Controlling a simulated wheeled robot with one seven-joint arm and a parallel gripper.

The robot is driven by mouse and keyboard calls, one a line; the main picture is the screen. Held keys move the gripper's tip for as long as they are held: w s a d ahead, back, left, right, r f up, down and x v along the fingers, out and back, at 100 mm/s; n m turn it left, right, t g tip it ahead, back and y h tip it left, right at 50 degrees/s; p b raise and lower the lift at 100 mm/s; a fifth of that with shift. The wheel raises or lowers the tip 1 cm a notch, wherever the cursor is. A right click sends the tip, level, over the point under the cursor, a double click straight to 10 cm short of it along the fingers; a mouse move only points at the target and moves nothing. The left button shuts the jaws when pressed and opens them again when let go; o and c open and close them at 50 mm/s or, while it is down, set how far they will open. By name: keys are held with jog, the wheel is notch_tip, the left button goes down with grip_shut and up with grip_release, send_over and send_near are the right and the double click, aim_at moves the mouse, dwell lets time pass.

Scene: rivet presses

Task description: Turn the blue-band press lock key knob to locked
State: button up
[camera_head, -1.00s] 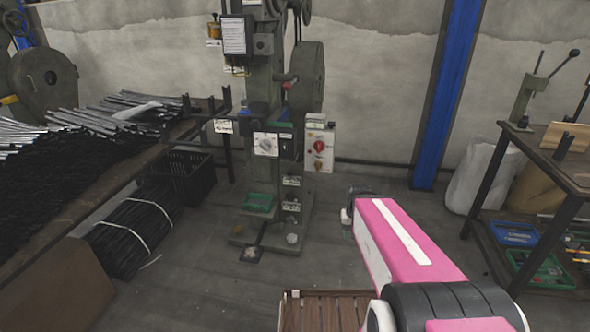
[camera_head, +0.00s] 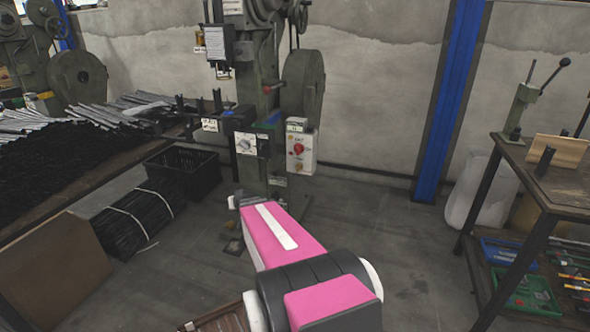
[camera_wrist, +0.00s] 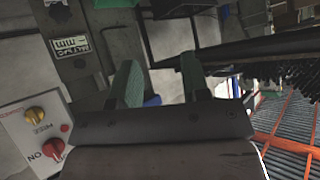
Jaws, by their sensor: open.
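I cannot tell which knob is the lock key. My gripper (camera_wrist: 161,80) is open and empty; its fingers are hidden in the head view.
A bench with dark and silver bars (camera_head: 75,140) is at left, with a black crate (camera_head: 183,170) and a strapped bundle (camera_head: 140,218) beside it. Another press (camera_head: 75,78) stands far left. A table (camera_head: 560,180) stands at right. Floor (camera_head: 380,215) is clear between.

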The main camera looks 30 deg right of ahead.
jog(key=w+d+r+m+t+h, duration=0.1)
jog(key=w+d+m+t+h, duration=0.15)
jog(key=d, duration=0.45)
jog(key=w+d+r+m+t+h, duration=0.1)
jog(key=d+r+h, duration=0.1)
jog(key=d+h, duration=0.35)
jog(key=m+g+h, duration=0.3)
jog(key=m+h, duration=0.2)
jog(key=h, duration=0.1)
send_near(297, 167)
jog(key=x, duration=1)
jog(key=shift+f, duration=0.15)
grip_shut()
